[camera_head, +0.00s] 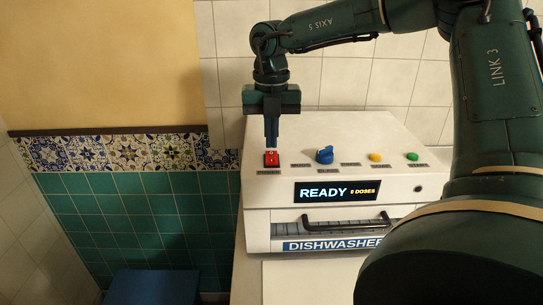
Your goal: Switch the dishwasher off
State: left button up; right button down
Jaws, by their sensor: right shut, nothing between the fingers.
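The white dishwasher (340,145) stands on a light surface in the middle of the head view. Its display (337,191) is lit and reads "READY 0 DOSES". The red rocker switch (271,159), labelled POWER, is at the left of its sloped top panel. My right gripper (271,142) is shut and empty, pointing down with its fingertips right over the switch. I cannot tell whether the fingertips touch it. My left gripper is not in view.
A blue knob (324,154), a yellow button (375,157) and a green button (412,156) line the panel right of the switch. A dark handle (345,222) crosses the dishwasher front. Tiled walls stand behind. A blue object (152,286) is low at left.

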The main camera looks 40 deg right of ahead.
aim_at(271, 153)
jog(key=shift+f+b, duration=0.7)
jog(key=shift+f, duration=0.15)
jog(key=shift+r, duration=0.1)
dwell(0.3)
jog(key=shift+r+p, duration=2.15)
jog(key=shift+r, duration=1.35)
jog(key=shift+f, duration=0.1)
